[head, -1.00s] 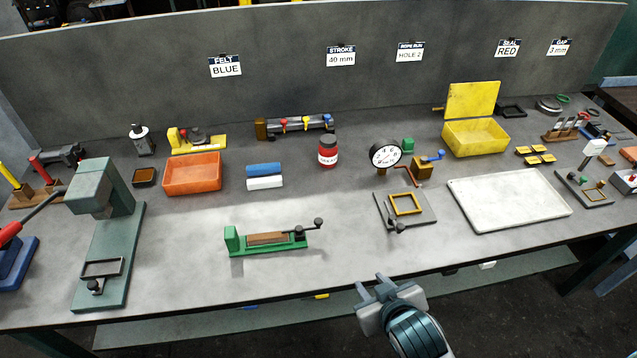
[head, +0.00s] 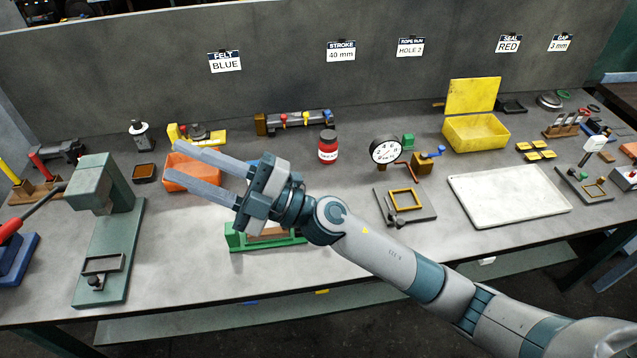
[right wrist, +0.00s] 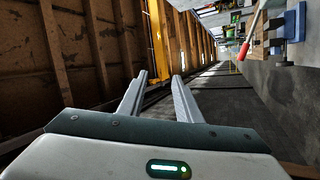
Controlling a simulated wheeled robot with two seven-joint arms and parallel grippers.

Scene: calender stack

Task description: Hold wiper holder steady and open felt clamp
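The green fixture with a brown bar, which looks like the wiper holder (head: 237,240), sits near the front edge of the bench. My right gripper and forearm hide most of its top and right end, including the lever seen there earlier, so I cannot tell the felt clamp's state. My right gripper (head: 173,164) is open and empty, raised above the bench, its fingers pointing left across the orange bin (head: 196,185). Its two separated fingers also show in the right wrist view (right wrist: 162,80), with nothing between them. My left gripper is not in view.
The teal press (head: 118,240) stands left of the fixture. A red jar (head: 328,150), a dial gauge (head: 385,150) and a white tray (head: 508,196) lie to the right. A card reads FELT BLUE (head: 225,62). The bench between press and fixture is clear.

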